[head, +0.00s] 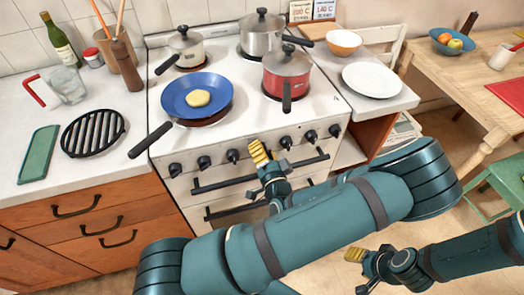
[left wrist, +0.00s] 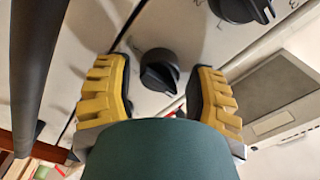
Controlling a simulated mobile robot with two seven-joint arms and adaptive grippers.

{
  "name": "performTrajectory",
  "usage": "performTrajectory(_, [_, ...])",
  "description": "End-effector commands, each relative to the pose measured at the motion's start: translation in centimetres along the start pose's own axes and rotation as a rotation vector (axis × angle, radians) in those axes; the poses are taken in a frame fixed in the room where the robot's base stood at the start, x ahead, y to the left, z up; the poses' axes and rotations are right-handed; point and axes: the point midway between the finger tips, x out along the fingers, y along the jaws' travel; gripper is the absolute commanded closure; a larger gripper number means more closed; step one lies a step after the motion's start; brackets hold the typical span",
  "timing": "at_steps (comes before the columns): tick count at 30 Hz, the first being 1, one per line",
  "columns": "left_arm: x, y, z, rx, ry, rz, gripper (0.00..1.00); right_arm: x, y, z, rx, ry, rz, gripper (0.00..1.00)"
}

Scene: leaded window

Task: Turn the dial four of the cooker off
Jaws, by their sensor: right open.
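The white cooker (head: 330,103) has a row of several black dials along its front panel, including one at the left end (head: 175,169) and one at the right end (head: 335,130). My left gripper (head: 258,153) is at the middle of this row and hides part of it. In the left wrist view its yellow fingers (left wrist: 160,88) are apart, with one black dial (left wrist: 160,70) between and just beyond them. I see gaps beside the dial. I cannot tell from its number which dial it is. My right gripper (head: 356,256) is open and empty, low over the floor, away from the cooker.
A blue pan (head: 178,103), a red pot (head: 298,80) and two grey pots stand on the cooker top; the blue pan's handle juts past the front edge. Black oven handles (head: 225,184) lie below the dials. A wooden table (head: 440,70) stands at right.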

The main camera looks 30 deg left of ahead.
Motion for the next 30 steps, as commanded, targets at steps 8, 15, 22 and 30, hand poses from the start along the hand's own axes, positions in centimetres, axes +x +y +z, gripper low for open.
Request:
performTrajectory(8, [0.0,0.1,0.1,0.002,-0.003,0.002,0.31,0.0,0.0,0.0,0.000,0.000,0.000,0.53])
performTrajectory(15, [-1.5,0.1,0.0,0.002,-0.001,0.005,0.31,0.0,0.0,0.0,0.000,0.000,0.000,0.53])
performTrajectory(22, [-6.0,0.1,0.0,0.003,0.000,0.006,0.31,0.0,0.0,0.0,0.000,0.000,0.000,0.53])
performTrajectory(30, [-10.6,0.1,0.0,0.001,0.000,0.004,0.31,0.0,0.0,0.0,0.000,0.000,0.000,0.53])
